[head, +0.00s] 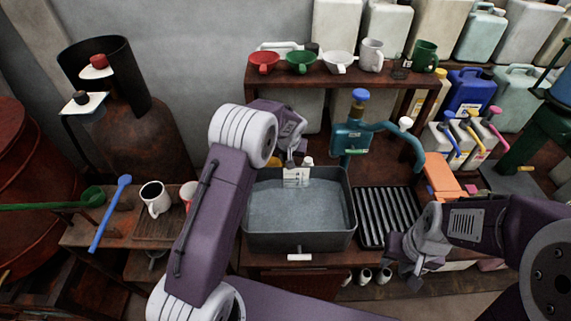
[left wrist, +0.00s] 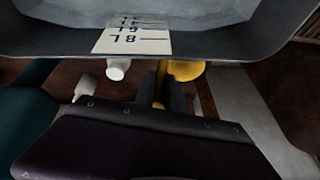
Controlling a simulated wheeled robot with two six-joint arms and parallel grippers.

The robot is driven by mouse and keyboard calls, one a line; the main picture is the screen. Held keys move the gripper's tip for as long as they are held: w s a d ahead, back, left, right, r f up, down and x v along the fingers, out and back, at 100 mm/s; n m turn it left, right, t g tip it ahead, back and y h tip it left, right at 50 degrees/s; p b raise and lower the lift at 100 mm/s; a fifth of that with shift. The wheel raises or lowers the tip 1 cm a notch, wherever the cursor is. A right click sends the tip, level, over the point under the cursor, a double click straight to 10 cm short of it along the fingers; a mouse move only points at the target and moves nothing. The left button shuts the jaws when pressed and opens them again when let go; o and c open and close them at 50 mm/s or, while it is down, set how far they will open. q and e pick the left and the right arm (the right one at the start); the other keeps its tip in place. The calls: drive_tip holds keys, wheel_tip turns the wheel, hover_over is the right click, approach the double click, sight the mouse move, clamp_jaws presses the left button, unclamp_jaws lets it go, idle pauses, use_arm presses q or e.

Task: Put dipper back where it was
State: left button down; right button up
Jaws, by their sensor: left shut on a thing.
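My left gripper (head: 293,152) is behind the back wall of the grey vat (head: 300,243), low beside its marked label. In the left wrist view, its dark fingers (left wrist: 161,95) are shut on a thin yellow handle. The yellow dipper (left wrist: 187,70) shows its rounded bowl beside the fingers, close to the vat's wall. In the head view only a little yellow (head: 273,162) shows beside my arm, and most of the dipper is hidden. My right gripper (head: 405,262) hangs at the front right of the black ribbed tray; its finger gap is unclear.
A ribbed black tray (head: 388,217) and a teal pump (head: 352,138) stand right of the vat. A shelf (head: 340,78) behind holds funnels and mugs. A blue dipper (head: 110,212) and green dipper (head: 92,197) are at left. Jugs crowd the right back.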

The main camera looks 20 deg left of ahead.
use_arm(q)
wheel_tip(320, 180, down, 3)
drive_tip(key=shift+s, duration=0.1)
drive_tip(key=shift+f, duration=0.1)
drive_tip(key=shift+f+b, duration=0.15)
drive_tip(key=shift+b, duration=0.15)
drive_tip(key=c, duration=1.4)
unclamp_jaws()
